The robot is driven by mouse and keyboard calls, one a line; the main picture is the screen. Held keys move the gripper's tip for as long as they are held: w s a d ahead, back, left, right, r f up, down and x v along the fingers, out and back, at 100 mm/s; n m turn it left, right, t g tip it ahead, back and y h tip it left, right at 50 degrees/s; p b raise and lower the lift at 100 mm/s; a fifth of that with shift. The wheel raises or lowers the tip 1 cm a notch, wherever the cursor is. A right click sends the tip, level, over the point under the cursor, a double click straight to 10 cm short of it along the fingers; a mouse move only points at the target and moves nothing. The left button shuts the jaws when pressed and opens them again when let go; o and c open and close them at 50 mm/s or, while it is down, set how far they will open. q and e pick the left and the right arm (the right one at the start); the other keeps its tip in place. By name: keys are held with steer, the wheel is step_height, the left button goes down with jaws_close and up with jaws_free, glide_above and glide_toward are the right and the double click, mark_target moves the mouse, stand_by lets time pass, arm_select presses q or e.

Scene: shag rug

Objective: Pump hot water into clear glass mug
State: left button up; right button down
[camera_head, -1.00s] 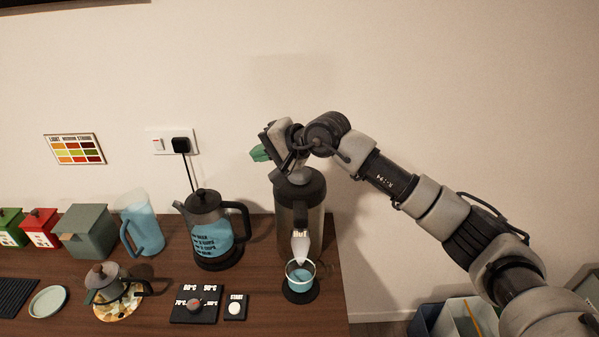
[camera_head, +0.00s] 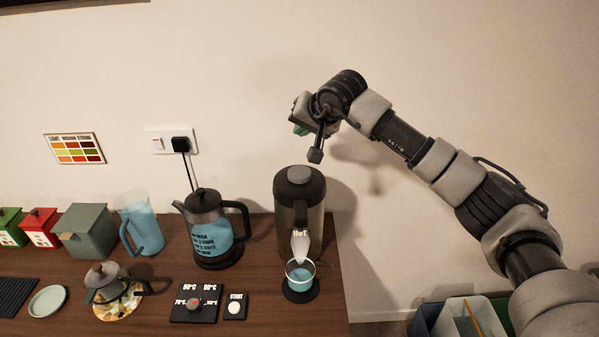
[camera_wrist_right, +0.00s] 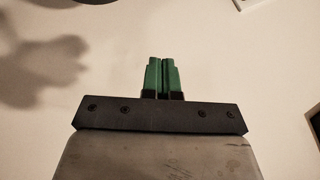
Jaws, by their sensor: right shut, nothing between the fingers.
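The dark hot-water dispenser (camera_head: 286,213) with a grey round top button (camera_head: 299,174) and a white spout marked "Hot" (camera_head: 300,246) stands at the right end of the table. The clear glass mug (camera_head: 299,274) sits upright under the spout on a dark round base and holds bluish water. My right gripper (camera_head: 300,130) is above the dispenser, clear of its top. In the right wrist view its green fingers (camera_wrist_right: 163,77) are together with nothing between them, in front of the wall. My left gripper is not in view.
A kettle (camera_head: 211,236), a blue pitcher (camera_head: 141,222), a small teapot (camera_head: 108,284) and a control panel with a start button (camera_head: 235,308) stand left of the dispenser. Bins (camera_head: 463,318) are right of the table. The wall is close behind.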

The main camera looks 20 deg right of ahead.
steer(key=b, duration=0.3)
glide_above(298, 168)
steer(key=s, duration=0.2)
steer(key=f, duration=0.7)
steer(key=shift+w+d, duration=0.25)
steer(key=shift+f+b, duration=0.65)
stand_by(0.5)
steer(key=shift+f+b, duration=0.4)
steer(key=shift+b, duration=0.15)
steer(key=shift+s+f+b, duration=0.1)
steer(key=shift+f+b, duration=0.75)
steer(key=shift+f, duration=0.2)
stand_by(0.7)
steer(key=shift+r, duration=0.15)
steer(key=shift+r+p, duration=0.6)
steer(key=shift+r, duration=0.65)
